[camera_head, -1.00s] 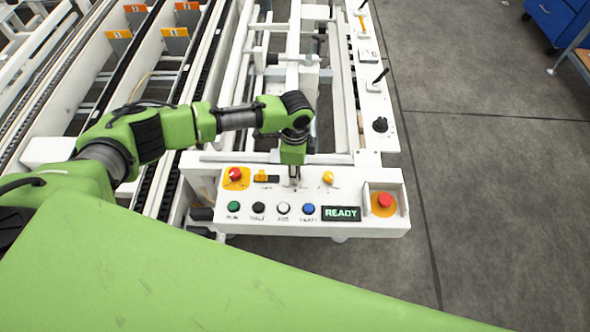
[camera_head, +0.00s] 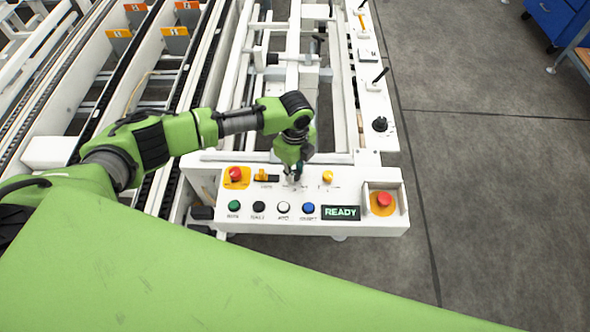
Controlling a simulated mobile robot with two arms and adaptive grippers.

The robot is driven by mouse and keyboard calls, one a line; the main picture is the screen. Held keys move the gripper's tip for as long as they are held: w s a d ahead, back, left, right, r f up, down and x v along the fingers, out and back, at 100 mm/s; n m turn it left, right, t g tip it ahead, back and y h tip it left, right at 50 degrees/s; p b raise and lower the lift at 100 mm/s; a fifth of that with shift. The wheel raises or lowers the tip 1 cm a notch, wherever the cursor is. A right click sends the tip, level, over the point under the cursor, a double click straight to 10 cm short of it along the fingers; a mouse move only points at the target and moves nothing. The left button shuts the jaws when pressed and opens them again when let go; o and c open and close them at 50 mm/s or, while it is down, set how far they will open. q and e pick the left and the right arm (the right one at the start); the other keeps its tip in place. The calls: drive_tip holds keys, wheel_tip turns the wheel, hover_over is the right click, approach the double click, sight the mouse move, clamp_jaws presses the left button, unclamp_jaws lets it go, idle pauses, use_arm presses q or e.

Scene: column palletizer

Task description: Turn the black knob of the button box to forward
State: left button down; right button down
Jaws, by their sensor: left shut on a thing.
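The white button box (camera_head: 345,228) stands in the middle of the head view. Its black knob is hidden behind my left gripper (camera_head: 292,179), which points down at the upper row of controls, between the yellow-black switch (camera_head: 266,178) and the yellow knob (camera_head: 327,177). The left gripper is shut on what seems to be the black knob; the fingertips are small and partly covered by the wrist. Which way the knob points cannot be told. The display (camera_head: 341,213) reads READY. My right gripper is not in view.
Close by on the panel are a red emergency button (camera_head: 235,174), green (camera_head: 234,205), black (camera_head: 259,207), white (camera_head: 283,208) and blue (camera_head: 308,208) buttons, and a shrouded red button (camera_head: 384,199). White conveyor rails lie behind.

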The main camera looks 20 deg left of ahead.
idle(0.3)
use_arm(q)
drive_tip(key=c, duration=1.8)
unclamp_jaws()
drive_tip(key=shift+r, duration=0.15)
wheel_tip(320, 180, up, 12)
drive_tip(key=shift+f, duration=0.1)
